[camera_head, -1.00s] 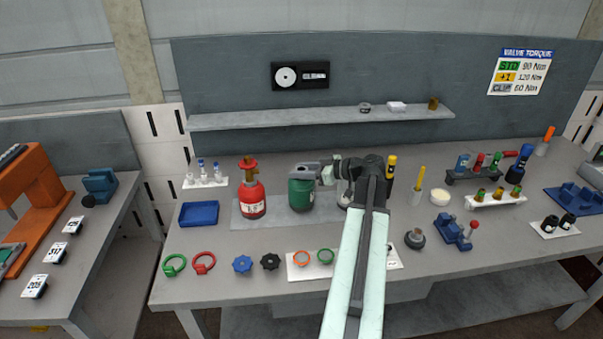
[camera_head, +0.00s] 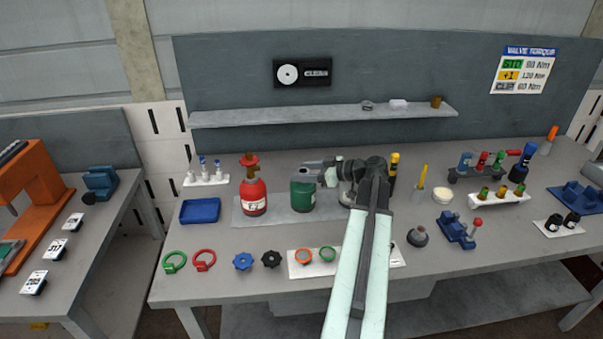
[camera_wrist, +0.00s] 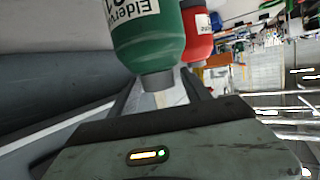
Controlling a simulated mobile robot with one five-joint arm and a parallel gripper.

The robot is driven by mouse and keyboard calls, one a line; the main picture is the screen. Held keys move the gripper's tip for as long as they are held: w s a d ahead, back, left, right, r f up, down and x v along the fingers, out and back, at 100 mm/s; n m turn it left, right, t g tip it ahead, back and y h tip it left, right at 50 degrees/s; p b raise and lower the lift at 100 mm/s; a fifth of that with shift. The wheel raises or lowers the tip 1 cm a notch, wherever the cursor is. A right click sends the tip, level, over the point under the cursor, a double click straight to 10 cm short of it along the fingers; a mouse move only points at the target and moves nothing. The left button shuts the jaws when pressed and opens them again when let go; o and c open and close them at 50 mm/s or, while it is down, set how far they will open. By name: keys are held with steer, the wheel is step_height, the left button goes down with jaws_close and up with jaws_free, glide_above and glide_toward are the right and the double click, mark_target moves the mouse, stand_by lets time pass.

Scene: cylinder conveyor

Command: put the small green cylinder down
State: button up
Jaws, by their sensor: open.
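The small green cylinder (camera_head: 302,196) stands upright on a grey mat (camera_head: 277,216) on the bench, just left of my arm. In the wrist view, its green body with a white label (camera_wrist: 148,38) fills the top centre, and its grey neck (camera_wrist: 157,82) lies between my fingers. My gripper (camera_head: 308,169) is at the cylinder's top, reaching in from the right. Its jaws (camera_wrist: 165,90) are open around the neck. I cannot tell whether a finger still touches it.
A red cylinder (camera_head: 253,197) stands close to the left of the green one. A blue tray (camera_head: 199,212) lies further left. Rings and knobs lie along the front edge. A shelf (camera_head: 320,116) runs along the back panel above the bench.

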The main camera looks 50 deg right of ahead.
steer(key=p+v, duration=0.3)
steer(key=v, duration=0.8)
steer(key=shift+s, duration=0.35)
steer(key=shift+r, duration=0.1)
